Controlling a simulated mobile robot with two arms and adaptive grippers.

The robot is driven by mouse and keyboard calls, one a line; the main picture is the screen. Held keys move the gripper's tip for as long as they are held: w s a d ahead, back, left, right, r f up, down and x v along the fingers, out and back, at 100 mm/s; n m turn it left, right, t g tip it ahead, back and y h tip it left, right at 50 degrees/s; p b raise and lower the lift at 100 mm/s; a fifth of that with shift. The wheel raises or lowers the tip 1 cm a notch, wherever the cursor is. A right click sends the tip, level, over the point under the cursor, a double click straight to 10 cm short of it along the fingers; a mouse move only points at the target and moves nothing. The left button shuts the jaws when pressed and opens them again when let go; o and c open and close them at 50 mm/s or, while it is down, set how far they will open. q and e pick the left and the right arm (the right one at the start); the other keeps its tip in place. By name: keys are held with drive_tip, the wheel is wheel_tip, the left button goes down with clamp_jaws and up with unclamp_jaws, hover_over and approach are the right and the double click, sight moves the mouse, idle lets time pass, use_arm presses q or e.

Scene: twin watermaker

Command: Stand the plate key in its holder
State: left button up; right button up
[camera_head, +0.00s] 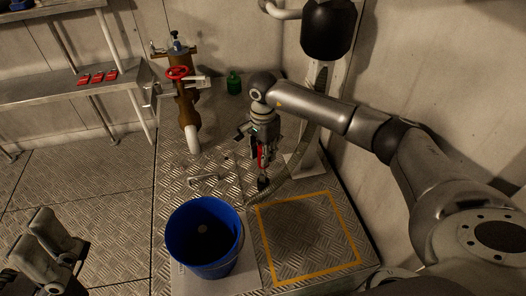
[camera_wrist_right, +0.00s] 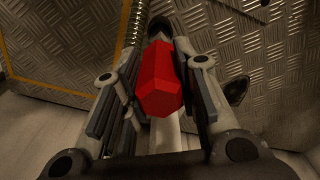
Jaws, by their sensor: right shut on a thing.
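My right gripper (camera_head: 262,150) is shut on the plate key, whose red handle (camera_head: 260,157) shows between the fingers. In the right wrist view the red six-sided handle (camera_wrist_right: 160,80) sits between the fingers of the right gripper (camera_wrist_right: 160,95). A dark piece (camera_head: 263,184) shows just below the gripper, close to the plated floor; I cannot tell whether it is the key's end or part of a holder. I cannot make out the holder for certain. My left gripper (camera_head: 52,248) is at the lower left, far from the key; its opening is unclear.
A blue bucket (camera_head: 185,262) stands in front. A yellow-outlined square (camera_head: 310,238) is to its right. A brown valve post with a red wheel (camera_head: 178,72) and a green bottle (camera_head: 234,84) stand behind. Red items (camera_head: 97,77) lie on a shelf at left. A hose runs beside my right gripper.

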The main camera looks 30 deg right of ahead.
drive_tip(key=shift+f+b, duration=0.45)
drive_tip(key=shift+f, duration=0.35)
drive_tip(key=shift+f+b, duration=0.6)
drive_tip(key=shift+f, duration=0.35)
drive_tip(key=o, duration=0.9)
drive_tip(key=shift+o, duration=0.2)
wheel_tip(320, 180, up, 12)
